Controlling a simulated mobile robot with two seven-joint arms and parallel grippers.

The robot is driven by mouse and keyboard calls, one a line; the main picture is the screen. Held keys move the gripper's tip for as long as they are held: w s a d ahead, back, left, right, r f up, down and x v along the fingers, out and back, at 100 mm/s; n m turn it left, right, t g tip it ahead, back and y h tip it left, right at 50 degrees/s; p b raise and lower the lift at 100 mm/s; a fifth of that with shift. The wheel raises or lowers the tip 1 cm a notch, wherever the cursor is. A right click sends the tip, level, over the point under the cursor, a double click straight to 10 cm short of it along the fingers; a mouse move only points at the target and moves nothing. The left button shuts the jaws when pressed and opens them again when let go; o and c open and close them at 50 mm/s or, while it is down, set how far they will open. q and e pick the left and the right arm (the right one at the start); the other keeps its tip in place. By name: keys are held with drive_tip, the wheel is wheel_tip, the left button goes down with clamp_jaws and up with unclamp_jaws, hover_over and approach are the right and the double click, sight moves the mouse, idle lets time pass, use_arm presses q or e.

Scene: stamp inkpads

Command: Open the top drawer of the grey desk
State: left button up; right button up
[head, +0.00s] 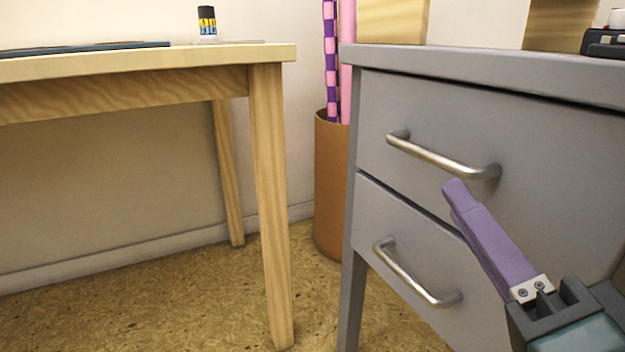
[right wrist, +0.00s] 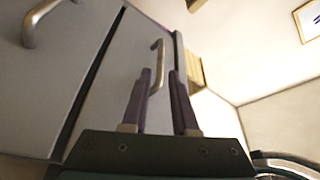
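The grey desk (head: 460,63) stands at the right of the head view with two drawers. The top drawer (head: 545,150) looks shut, its front about in line with the lower one. Its metal bar handle (head: 440,157) also shows in the right wrist view (right wrist: 154,68). My right gripper (head: 455,190) has purple fingers, which overlap in the head view just below the handle's right end. In the right wrist view the fingers (right wrist: 160,73) are apart, with the handle seen in the gap between them. Whether they touch it I cannot tell. My left gripper is not in view.
The lower drawer (head: 365,205) has a similar handle (head: 415,275). A wooden table (head: 270,180) stands at left with a small bottle (head: 207,22) on it. A brown bin (head: 331,190) holding wrapping rolls stands between table and desk. Floor before the desk looks clear.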

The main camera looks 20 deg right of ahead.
sight(430, 162)
drive_tip(key=x, duration=1)
drive_tip(key=shift+b, duration=0.3)
drive_tip(key=shift+s, duration=0.1)
drive_tip(key=shift+c, duration=0.4)
clamp_jaws()
idle(0.4)
